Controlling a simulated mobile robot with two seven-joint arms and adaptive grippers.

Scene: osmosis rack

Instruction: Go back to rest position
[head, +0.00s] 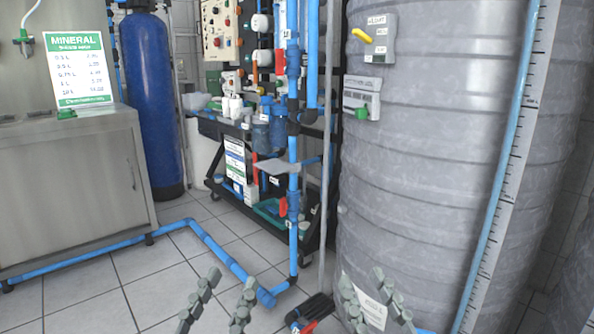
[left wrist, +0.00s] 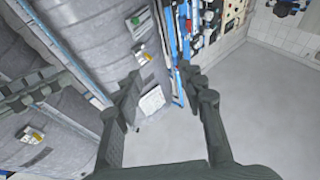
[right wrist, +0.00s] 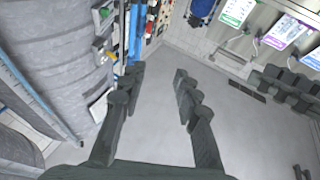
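My left gripper (head: 231,278) is at the bottom of the head view, left of centre, above the tiled floor. Its two dark grey fingers are apart with nothing between them, as the left wrist view also shows (left wrist: 162,76). My right gripper (head: 361,273) is at the bottom of the head view, in front of the lower part of the big grey tank (head: 425,190). Its fingers are also apart and empty in the right wrist view (right wrist: 158,72). Both grippers point upward in the head view and are well apart from each other.
The osmosis rack (head: 213,50) with blue pipes stands at the back middle. A blue cylinder (head: 150,100) and a steel cabinet (head: 70,195) are at the left. A blue pipe (head: 215,250) runs along the floor (head: 110,310). Open tiles lie between cabinet and tank.

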